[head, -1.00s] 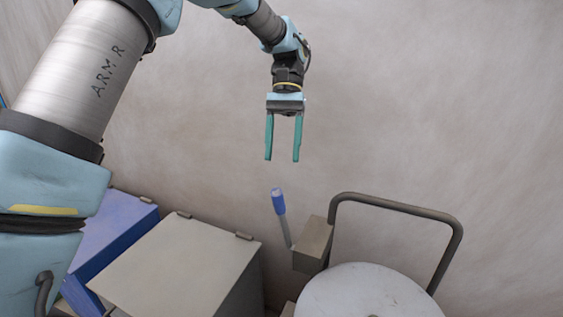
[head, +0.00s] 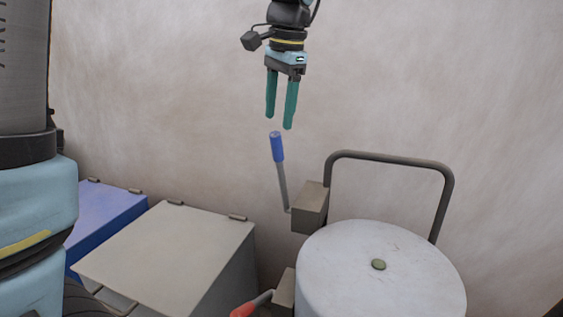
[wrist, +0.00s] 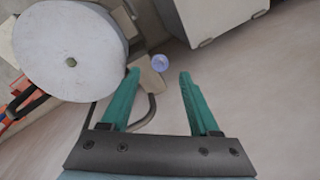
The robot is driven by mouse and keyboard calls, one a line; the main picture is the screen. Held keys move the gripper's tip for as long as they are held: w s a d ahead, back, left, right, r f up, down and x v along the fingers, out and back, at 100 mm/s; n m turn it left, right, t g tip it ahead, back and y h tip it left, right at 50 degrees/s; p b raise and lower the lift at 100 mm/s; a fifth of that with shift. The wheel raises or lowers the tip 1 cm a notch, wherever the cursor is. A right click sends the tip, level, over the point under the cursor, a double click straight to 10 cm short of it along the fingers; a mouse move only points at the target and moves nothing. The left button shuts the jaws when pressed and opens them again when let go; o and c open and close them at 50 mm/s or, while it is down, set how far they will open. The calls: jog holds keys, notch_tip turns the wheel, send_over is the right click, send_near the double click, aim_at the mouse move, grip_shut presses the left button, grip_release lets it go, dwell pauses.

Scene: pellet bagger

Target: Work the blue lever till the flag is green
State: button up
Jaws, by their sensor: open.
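The blue lever (head: 277,147) has a blue grip on a grey rod and stands nearly upright from a grey-brown box (head: 311,207) beside the round drum. My gripper (head: 279,123) is open and empty, pointing down just above the blue grip in the head view. In the wrist view the blue grip (wrist: 160,62) shows end-on, beyond and between the green fingertips of my gripper (wrist: 158,73). The fingers do not appear closed on it. I see no flag in either view.
A white-topped drum (head: 381,268) with a bent rail (head: 395,160) stands right of the lever. A red-handled lever (head: 246,309) is low in front. A grey lidded bin (head: 170,252) and a blue bin (head: 103,217) stand left. A plain wall is behind.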

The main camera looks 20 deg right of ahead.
aim_at(274, 153)
jog(key=f, duration=0.3)
jog(key=w+f, duration=0.1)
jog(key=f, duration=0.5)
jog(key=shift+w+a+f, duration=0.25)
jog(key=shift+w+f, duration=0.05)
grip_shut()
dwell(1.0)
